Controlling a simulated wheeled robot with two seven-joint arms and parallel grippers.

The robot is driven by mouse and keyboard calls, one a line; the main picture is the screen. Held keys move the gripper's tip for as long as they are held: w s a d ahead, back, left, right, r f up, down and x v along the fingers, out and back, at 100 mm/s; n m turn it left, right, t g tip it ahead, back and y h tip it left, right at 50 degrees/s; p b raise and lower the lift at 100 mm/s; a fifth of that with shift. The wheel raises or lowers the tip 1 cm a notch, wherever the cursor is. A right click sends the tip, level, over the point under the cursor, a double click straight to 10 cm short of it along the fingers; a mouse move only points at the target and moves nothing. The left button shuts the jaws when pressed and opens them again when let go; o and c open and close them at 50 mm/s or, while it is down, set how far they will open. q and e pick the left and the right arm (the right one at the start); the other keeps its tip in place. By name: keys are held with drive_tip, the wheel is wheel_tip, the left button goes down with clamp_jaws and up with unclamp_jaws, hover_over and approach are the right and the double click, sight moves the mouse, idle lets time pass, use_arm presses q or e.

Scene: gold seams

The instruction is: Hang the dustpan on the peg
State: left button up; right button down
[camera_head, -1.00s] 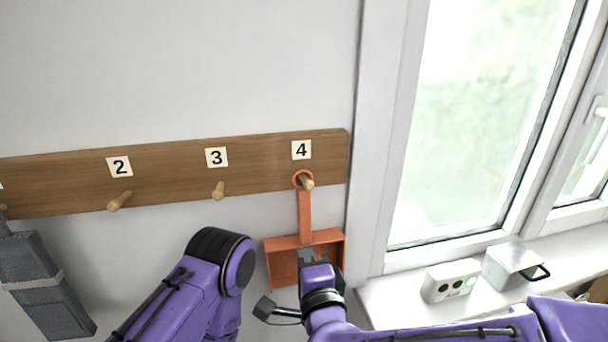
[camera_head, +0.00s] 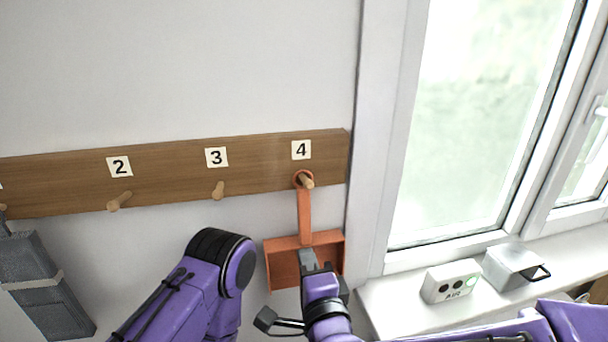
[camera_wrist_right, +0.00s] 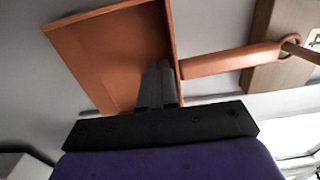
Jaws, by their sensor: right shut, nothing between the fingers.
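The orange dustpan (camera_head: 283,268) hangs pan down, with the ring at the top of its handle around the wooden peg (camera_head: 308,182) under the number 4. It also shows in the right wrist view (camera_wrist_right: 110,60). My right gripper (camera_head: 308,256) is shut and empty in front of the pan, near the foot of the handle; its fingers (camera_wrist_right: 158,84) overlap the pan in the wrist view, and I cannot tell whether they touch it.
The wooden rail (camera_head: 260,177) also carries bare pegs under 2 (camera_head: 119,201) and 3 (camera_head: 218,190). A grey object with a pale band (camera_head: 40,285) hangs at the far left. A white box (camera_head: 451,281) and a clear-sided container (camera_head: 513,267) stand on the window sill at right.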

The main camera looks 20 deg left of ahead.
drive_tip(key=shift+s+d, duration=0.35)
drive_tip(key=shift+s, duration=0.2)
idle(0.5)
drive_tip(key=v, duration=0.6)
drive_tip(key=shift+b, duration=0.35)
idle(0.4)
drive_tip(key=s+d+f+n+g+h+b, duration=0.1)
drive_tip(key=d+f+g+h, duration=0.1)
drive_tip(key=d+f, duration=0.65)
drive_tip(key=s+d+f+n+g+h, duration=0.2)
drive_tip(key=d+f+g, duration=0.1)
drive_tip(key=f, duration=1)
drive_tip(key=s+d+f+n+g+h+b, duration=0.1)
drive_tip(key=d+f+g+h, duration=0.15)
drive_tip(key=d+f, duration=0.55)
drive_tip(key=s+d+f+g+h+b, duration=0.1)
drive_tip(key=s+d+f+h, duration=0.1)
drive_tip(key=s+d+f, duration=0.2)
drive_tip(key=s+d+f+g+h+b, duration=0.1)
drive_tip(key=s+d+f, duration=0.4)
drive_tip(key=d, duration=0.6)
drive_tip(key=s+d+f+g+h+b, duration=0.1)
drive_tip(key=s+d+f+g+h, duration=0.1)
drive_tip(key=s+d+f+h, duration=0.2)
drive_tip(key=s+d+f, duration=0.1)
drive_tip(key=d+f, duration=0.2)
drive_tip(key=shift+s+d, duration=0.2)
drive_tip(key=shift+s, duration=0.05)
